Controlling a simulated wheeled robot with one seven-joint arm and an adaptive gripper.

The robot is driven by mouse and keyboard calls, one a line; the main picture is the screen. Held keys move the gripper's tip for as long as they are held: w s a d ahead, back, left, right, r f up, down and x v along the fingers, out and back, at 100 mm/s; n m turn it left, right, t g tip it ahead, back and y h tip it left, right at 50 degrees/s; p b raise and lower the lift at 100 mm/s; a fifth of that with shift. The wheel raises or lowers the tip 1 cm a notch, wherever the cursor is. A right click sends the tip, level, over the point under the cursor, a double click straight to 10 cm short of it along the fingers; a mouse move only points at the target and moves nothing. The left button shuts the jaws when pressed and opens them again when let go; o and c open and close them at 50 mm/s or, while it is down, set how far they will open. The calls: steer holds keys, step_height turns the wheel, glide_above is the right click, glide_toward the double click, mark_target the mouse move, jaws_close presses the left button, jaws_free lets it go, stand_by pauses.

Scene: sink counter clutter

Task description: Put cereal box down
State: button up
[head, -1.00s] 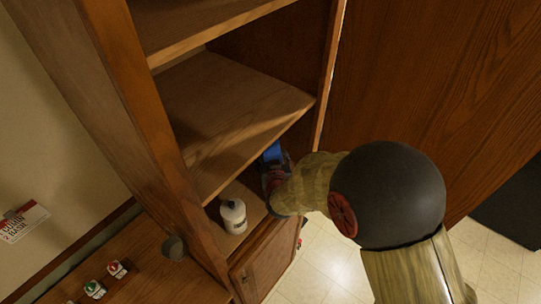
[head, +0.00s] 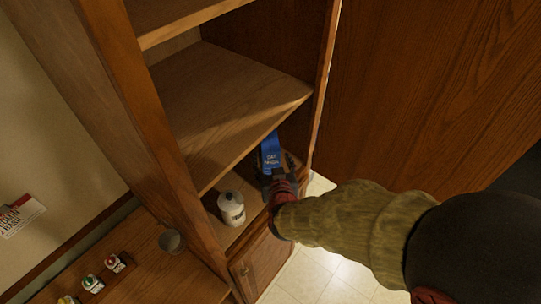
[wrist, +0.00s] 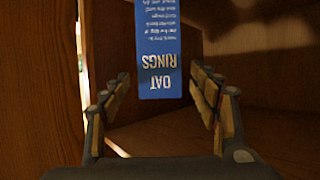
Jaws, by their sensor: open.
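The cereal box (head: 270,152) is blue with "OAT RINGS" lettering. It stands on the lower shelf of the wooden cabinet, partly hidden by the shelf above. In the wrist view the box (wrist: 159,50) shows ahead of my gripper (wrist: 160,100), beyond the fingers and apart from them. Its lettering reads upside down there. My gripper (head: 279,178) is at the front of that shelf in the head view. Its fingers are spread, with nothing between them.
A white bottle (head: 231,207) stands on the same shelf, left of my gripper. Empty shelf boards (head: 225,105) lie above. The cabinet's right side wall (head: 322,95) is close to my gripper. A grey cup (head: 171,241) and small items (head: 113,262) are on the counter at lower left.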

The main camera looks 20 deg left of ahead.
steer(key=shift+v, duration=0.8)
steer(key=shift+d, duration=0.1)
steer(key=s+d+r+m+g+h, duration=0.1)
steer(key=s+d+r+g, duration=0.1)
steer(key=d+r, duration=0.45)
steer(key=s+d+r+m+g, duration=0.1)
steer(key=d+r, duration=0.2)
steer(key=d, duration=0.6)
steer(key=s+d+r+m+g+h, duration=0.1)
steer(key=s+d+r+g+h, duration=0.1)
steer(key=s+d, duration=0.6)
steer(key=s+d+r+m+g+h, duration=0.1)
steer(key=s+d+g+h, duration=0.1)
steer(key=s+d, duration=0.7)
steer(key=shift+r, duration=0.4)
steer(key=shift+s+f, duration=0.1)
